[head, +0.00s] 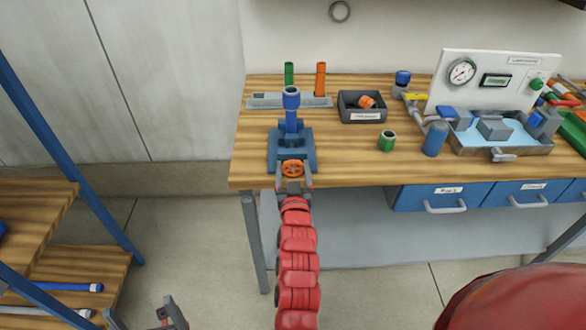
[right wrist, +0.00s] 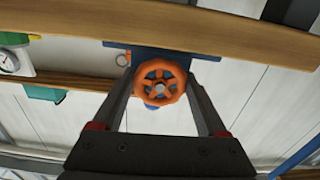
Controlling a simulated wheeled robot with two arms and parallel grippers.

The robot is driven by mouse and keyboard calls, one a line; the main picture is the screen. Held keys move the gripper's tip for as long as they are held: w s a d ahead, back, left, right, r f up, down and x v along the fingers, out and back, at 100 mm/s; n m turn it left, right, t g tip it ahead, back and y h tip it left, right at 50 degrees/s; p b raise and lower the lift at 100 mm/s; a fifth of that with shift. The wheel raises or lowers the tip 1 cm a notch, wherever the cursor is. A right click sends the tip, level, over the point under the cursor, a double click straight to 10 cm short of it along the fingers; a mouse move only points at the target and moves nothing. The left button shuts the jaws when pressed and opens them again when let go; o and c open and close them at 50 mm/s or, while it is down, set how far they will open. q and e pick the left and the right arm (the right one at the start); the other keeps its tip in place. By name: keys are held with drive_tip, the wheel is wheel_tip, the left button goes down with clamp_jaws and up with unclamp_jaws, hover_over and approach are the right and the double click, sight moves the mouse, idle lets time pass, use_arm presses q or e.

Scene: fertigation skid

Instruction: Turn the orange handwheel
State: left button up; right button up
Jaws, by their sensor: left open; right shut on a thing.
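The orange handwheel (head: 293,168) is on the front of a blue clamp stand (head: 279,147) at the front left edge of the workbench. It also shows face-on in the right wrist view (right wrist: 160,85), with spokes and a grey hub. My right gripper (head: 294,180) is shut on the handwheel, one finger on each side of its rim. It shows in the right wrist view too (right wrist: 160,91). A blue upright piece (head: 291,108) stands in the clamp stand. My left gripper (head: 145,318) is open and empty, low at the bottom left of the head view, away from the bench.
A rack (head: 265,101) with green and orange tubes stands behind the clamp. A dark bin (head: 352,108) and a green cup (head: 387,141) are to its right. A gauge panel (head: 500,72) and water tray (head: 503,149) are further right. Shelves (head: 40,215) stand at left.

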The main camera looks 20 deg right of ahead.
drive_tip(key=c, duration=0.4)
drive_tip(key=shift+n, duration=1.1)
drive_tip(key=shift+n+b, duration=0.5)
drive_tip(key=shift+n, duration=1.6)
drive_tip(key=o, duration=1.3)
drive_tip(key=shift+f, duration=0.15)
